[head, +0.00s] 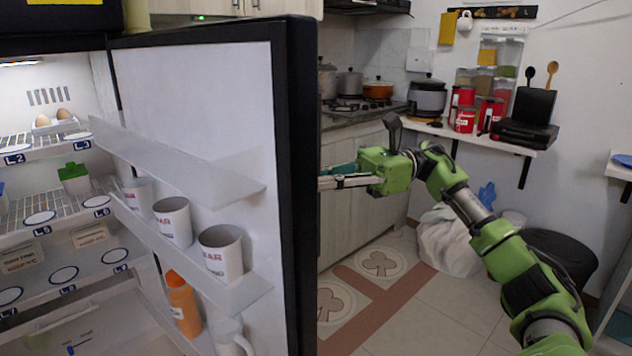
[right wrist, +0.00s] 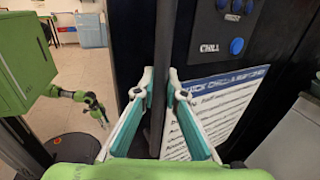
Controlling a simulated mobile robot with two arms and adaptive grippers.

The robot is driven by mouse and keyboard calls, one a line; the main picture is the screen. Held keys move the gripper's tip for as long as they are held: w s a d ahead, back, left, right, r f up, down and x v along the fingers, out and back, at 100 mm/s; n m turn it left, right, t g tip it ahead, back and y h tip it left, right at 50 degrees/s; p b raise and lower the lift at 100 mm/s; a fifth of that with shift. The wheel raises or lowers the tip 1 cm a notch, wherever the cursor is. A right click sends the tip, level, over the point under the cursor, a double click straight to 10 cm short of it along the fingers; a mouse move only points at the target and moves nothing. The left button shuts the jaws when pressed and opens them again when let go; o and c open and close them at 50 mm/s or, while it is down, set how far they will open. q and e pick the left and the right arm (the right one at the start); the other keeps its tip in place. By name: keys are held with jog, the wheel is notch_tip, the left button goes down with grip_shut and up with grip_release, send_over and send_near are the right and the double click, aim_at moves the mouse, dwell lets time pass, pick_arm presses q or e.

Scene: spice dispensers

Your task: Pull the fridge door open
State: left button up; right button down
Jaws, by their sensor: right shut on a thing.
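The fridge door (head: 200,90) stands swung open in the head view, with its white inner side facing me and a thick black edge (head: 302,180). My right gripper (head: 326,183) reaches in from the right at that edge; the door hides its fingertips in part. In the right wrist view my right gripper (right wrist: 160,85) has one finger on each side of a dark upright bar (right wrist: 160,40), which looks like the door handle, and is shut on it. The door's black outer face with a "CHILL" panel (right wrist: 217,47) is on the right there.
Mugs (head: 221,250) and an orange bottle (head: 183,303) sit in the door shelves. The lit fridge interior (head: 45,105) is at the left. A counter (head: 350,122) with pots is behind the door. A white bag (head: 448,240) and black bin (head: 560,252) stand near my right arm.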

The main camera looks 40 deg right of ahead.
jog(key=c, duration=2.1)
grip_release()
jog(key=shift+v, duration=6)
